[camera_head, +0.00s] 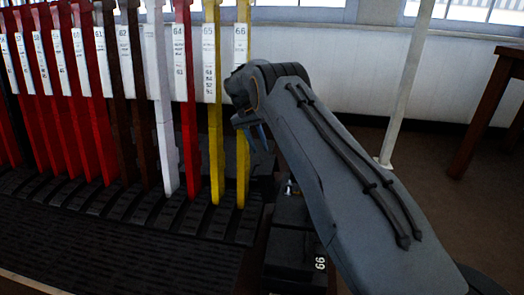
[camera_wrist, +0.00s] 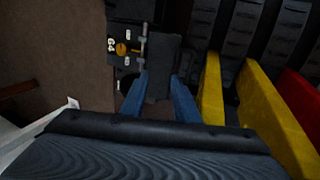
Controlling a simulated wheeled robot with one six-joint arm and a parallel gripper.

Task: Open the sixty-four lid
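In the wrist view, a dark unit marked 64 (camera_wrist: 111,44) carries a yellow knob (camera_wrist: 122,49), small white labels and a thin metal bar (camera_wrist: 143,46). A plain dark panel (camera_wrist: 163,60) lies beside it; I cannot tell whether this is the lid or whether it is shut. My gripper (camera_wrist: 160,74) is open, its two blue fingers apart with nothing seen between them. In the head view, my gripper (camera_head: 259,140) hangs above the dark boxes, just right of the yellow levers. My arm hides part of the boxes there.
Tall levers stand in a row at the left, including red lever 64 (camera_head: 187,110) and yellow levers 65 (camera_head: 213,110) and 66 (camera_head: 242,150). A black box marked 66 (camera_head: 300,265) is below. A white post (camera_head: 405,85) and wooden table (camera_head: 487,110) stand right; floor between is clear.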

